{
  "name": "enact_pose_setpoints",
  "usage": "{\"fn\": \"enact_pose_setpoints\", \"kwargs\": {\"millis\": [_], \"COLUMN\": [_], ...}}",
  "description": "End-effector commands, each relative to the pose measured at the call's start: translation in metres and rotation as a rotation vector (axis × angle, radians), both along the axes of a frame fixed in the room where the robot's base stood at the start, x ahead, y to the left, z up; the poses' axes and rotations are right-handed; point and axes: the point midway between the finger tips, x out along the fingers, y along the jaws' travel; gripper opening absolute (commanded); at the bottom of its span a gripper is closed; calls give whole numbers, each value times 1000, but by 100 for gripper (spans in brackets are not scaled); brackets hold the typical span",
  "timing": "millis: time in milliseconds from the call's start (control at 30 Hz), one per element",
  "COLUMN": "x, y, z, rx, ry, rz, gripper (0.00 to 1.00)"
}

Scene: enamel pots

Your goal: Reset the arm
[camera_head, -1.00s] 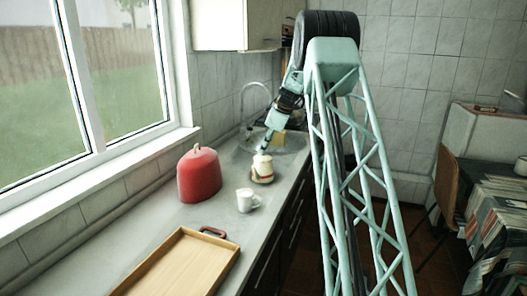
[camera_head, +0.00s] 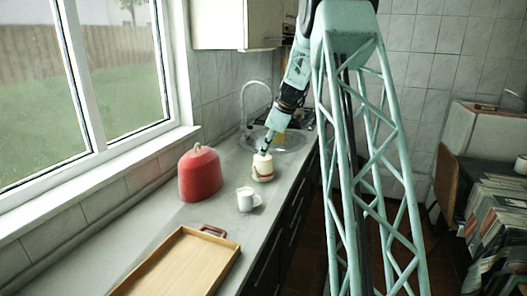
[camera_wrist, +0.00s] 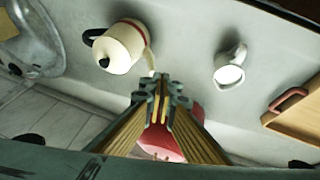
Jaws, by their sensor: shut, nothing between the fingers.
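My gripper (camera_head: 265,150) is shut and empty, pointing down over the counter near the cream pot. In the wrist view its closed fingers (camera_wrist: 162,88) reach up the middle of the picture. The cream enamel pot (camera_head: 263,170) has a red band; it stands on the counter, and the fingertips overlap its top in the head view. In the wrist view the pot (camera_wrist: 118,48), with dark lid knob and handle, lies apart from the fingers, up and to the left.
A red domed object (camera_head: 199,175) stands by the window wall. A white mug (camera_head: 246,199) and a wooden tray (camera_head: 175,262) with a reddish handle are nearer on the counter. A sink (camera_head: 285,140) with a tap lies beyond. A table (camera_head: 500,200) is at right.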

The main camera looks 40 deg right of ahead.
Motion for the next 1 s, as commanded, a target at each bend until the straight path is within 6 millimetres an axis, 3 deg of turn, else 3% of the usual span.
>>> {"fn": "enact_pose_setpoints", "kwargs": {"millis": [733, 1000], "x": [-2, -9], "y": [2, 24], "z": [1, 18], "rx": [1, 8], "ry": [1, 7], "rz": [-1, -13], "gripper": [0, 0]}}
